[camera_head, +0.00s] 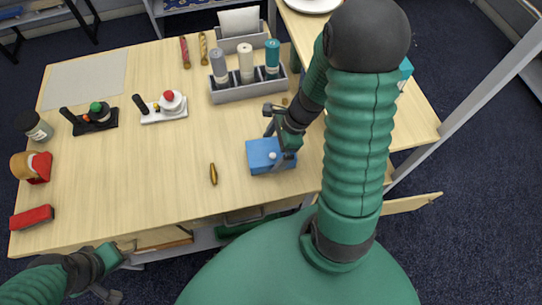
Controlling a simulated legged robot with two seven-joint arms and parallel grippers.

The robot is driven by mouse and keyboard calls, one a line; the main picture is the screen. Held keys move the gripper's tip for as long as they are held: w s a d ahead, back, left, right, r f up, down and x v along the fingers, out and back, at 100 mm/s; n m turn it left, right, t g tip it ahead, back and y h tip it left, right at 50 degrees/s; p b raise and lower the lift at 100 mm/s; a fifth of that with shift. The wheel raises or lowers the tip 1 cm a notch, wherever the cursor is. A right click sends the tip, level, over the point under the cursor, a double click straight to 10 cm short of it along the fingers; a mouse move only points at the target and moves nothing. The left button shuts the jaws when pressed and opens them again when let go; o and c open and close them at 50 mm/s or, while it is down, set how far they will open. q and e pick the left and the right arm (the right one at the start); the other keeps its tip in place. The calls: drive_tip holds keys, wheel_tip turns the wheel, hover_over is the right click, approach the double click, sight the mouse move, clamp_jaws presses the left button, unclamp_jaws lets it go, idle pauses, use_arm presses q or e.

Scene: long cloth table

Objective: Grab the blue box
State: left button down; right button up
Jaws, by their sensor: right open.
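The blue box (261,154) lies on the light wooden table (190,160), near the front edge and right of the middle. My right gripper (279,140) is directly over the right part of the box, pointing down, with its jaws open. One dark finger overlaps the box's right side in the picture. I cannot tell whether the fingers touch it. My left gripper (112,276) is low at the left, in front of the table edge and away from the box. I cannot tell its jaw state.
A grey holder (250,92) with bottles stands behind the box. A small brown-gold object (213,174) lies left of it. A red block (32,217), a jar (35,126) and small stands are farther left. My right arm hides part of the table's right side.

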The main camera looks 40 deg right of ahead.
drive_tip(key=shift+a+f, duration=0.4)
drive_tip(key=shift+f, duration=0.2)
drive_tip(key=shift+w, duration=0.15)
drive_tip(key=shift+c, duration=0.3)
drive_tip(key=shift+d, duration=0.15)
drive_tip(key=c, duration=1.2)
drive_tip(key=shift+c, duration=0.4)
